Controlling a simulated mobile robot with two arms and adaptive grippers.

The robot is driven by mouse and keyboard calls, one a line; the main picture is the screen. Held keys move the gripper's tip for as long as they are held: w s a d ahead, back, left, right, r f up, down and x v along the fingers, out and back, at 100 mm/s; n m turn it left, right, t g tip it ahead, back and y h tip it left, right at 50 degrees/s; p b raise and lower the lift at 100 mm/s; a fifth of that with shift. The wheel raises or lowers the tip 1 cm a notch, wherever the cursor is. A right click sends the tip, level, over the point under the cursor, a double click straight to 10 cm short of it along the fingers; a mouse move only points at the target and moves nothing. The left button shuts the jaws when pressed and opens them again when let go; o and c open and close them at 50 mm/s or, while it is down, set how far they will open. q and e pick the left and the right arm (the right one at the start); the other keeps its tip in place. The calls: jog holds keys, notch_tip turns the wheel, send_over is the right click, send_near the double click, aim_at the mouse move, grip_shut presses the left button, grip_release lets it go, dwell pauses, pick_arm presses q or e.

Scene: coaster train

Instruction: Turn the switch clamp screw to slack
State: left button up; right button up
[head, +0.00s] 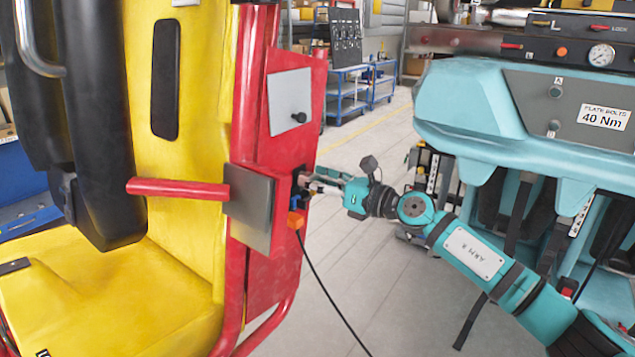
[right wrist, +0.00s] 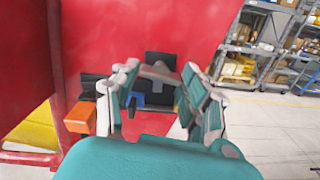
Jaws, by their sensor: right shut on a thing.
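My right gripper (head: 312,184) reaches from the right into a dark recess in the side of the red post (head: 285,155). In the right wrist view its fingers (right wrist: 160,88) close around a small grey bar-shaped piece, which I take to be the clamp screw (right wrist: 158,74), in front of a black switch housing (right wrist: 160,60). The fingers hide part of the screw, and its turn angle cannot be told. My left gripper is not in view.
A black cable (head: 325,287) hangs from the orange connector to the floor. A grey plate (head: 249,208) and a red bar (head: 175,189) stand out left of the recess. The yellow seat (head: 110,290) fills the left. Floor (head: 365,270) below my right arm is mostly clear.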

jog(key=shift+f, duration=0.2)
jog(key=o, duration=0.8)
jog(key=shift+c, duration=0.2)
jog(key=o, duration=0.4)
jog(key=shift+r, duration=0.15)
jog(key=v, duration=1.2)
